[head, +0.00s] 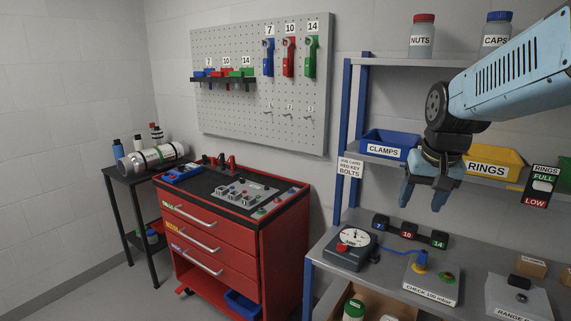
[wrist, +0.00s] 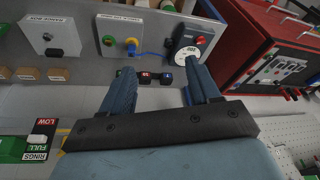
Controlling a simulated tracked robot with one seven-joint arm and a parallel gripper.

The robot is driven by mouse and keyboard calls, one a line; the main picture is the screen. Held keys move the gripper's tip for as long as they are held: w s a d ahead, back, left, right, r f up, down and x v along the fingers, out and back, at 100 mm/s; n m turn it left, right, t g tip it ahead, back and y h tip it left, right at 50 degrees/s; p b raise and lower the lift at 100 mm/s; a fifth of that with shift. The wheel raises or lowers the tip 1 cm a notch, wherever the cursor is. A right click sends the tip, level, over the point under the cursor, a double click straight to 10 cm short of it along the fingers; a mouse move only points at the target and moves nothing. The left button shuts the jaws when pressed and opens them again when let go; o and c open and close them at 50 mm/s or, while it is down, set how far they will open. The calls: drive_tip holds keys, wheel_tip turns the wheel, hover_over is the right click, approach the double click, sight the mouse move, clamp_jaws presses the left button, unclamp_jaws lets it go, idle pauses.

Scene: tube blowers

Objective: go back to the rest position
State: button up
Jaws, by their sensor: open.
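My gripper (head: 427,192) hangs from my light blue arm at the right of the head view, pointing down, in front of the shelf rack and above the grey bench. Its two blue fingers are spread apart with nothing between them. In the wrist view, the open gripper (wrist: 160,78) shows both fingers, with the bench and its devices beyond the fingertips. My gripper touches nothing that I can see.
A blue CLAMPS bin (head: 384,148) and a yellow RINGS bin (head: 495,165) sit close behind my gripper. Below are a dial gauge (head: 351,247) and a CHECK box (head: 432,280). A red tool cart (head: 235,245) stands left. Free floor lies front left.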

drive_tip(key=s+a+n+t, duration=0.1)
drive_tip(key=s+a, duration=0.1)
drive_tip(key=s, duration=0.3)
drive_tip(key=s+a+r+n+t, duration=0.1)
drive_tip(key=s+a, duration=0.1)
drive_tip(key=s, duration=0.4)
drive_tip(key=shift+a+r+n, duration=0.3)
drive_tip(key=shift+a, duration=0.05)
